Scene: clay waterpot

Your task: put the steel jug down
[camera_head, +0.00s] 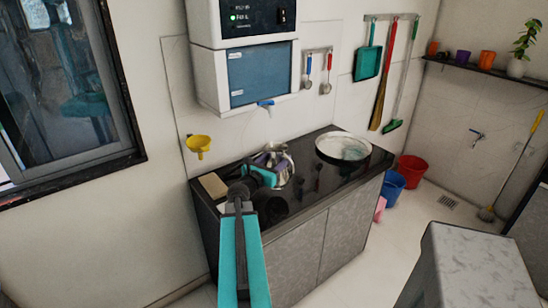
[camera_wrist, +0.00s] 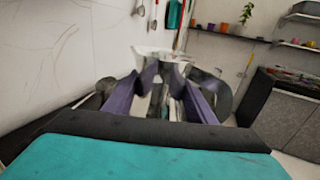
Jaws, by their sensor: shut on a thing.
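The steel jug (camera_head: 283,178) is at the left-middle of the black counter (camera_head: 300,201), below the wall-mounted water unit. It looks upright. My gripper (camera_head: 268,162) reaches it from the front left and is shut on it. The fingers and wrist hide much of the jug. I cannot tell whether its base touches the counter.
A wide white basin (camera_head: 343,148) sits on the counter right of the jug. A tan block (camera_head: 213,186) lies at the counter's left end. The water unit (camera_head: 252,60) with its tap (camera_head: 265,103) hangs above. Bare counter shows in front of the jug.

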